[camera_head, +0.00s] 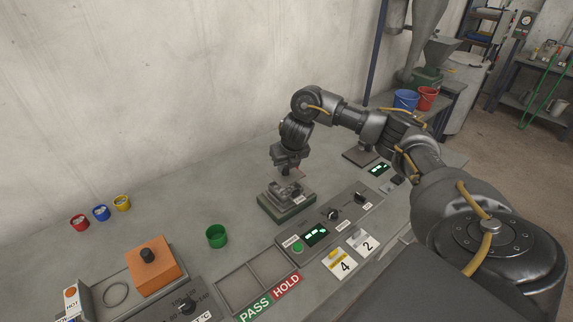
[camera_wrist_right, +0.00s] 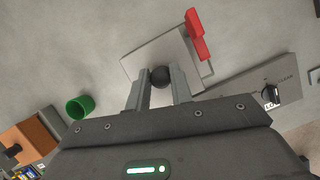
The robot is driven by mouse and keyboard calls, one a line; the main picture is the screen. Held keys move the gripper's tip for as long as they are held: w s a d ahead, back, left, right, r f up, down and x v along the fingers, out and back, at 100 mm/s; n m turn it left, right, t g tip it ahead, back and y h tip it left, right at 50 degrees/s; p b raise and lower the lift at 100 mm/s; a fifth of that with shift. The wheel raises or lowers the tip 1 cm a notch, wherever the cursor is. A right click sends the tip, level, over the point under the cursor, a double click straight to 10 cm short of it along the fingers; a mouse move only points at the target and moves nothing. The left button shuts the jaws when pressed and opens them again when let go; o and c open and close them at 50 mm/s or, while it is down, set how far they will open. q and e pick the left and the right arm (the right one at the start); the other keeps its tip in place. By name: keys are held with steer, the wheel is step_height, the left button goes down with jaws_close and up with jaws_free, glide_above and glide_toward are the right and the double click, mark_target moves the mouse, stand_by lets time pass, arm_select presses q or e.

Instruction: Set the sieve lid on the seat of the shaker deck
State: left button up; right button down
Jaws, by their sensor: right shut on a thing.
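My right gripper (camera_head: 290,173) is above the shaker deck (camera_head: 287,212), a stepped grey block with a green base. In the right wrist view the gripper (camera_wrist_right: 158,85) has its two fingers closed on the black knob (camera_wrist_right: 160,77) of the sieve lid, a pale grey square plate (camera_wrist_right: 148,58). The lid hides most of what lies under it there, including the seat. A red bar (camera_wrist_right: 197,35) shows at the plate's right edge. I cannot tell from these views whether the lid touches the seat. My left gripper is not in view.
A green cup (camera_head: 216,237) stands left of the deck. A control panel (camera_head: 345,214) with knobs and a display lies to its right. An orange block (camera_head: 153,267) and small red, blue and yellow cups stand at the left.

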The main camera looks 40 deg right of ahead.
mark_target(286, 174)
step_height(286, 174, down, 3)
steer(key=shift+r+b, duration=0.2)
steer(key=shift+b, duration=0.85)
steer(key=shift+f, duration=0.5)
steer(key=shift+w+f+b, duration=0.15)
steer(key=shift+f+b, duration=0.25)
steer(key=shift+f, duration=0.1)
stand_by(0.8)
stand_by(0.3)
steer(key=c, duration=1.1)
jaws_free()
steer(key=shift+c, duration=0.2)
steer(key=shift+o, duration=0.4)
steer(key=o, duration=0.5)
steer(key=shift+c, duration=0.2)
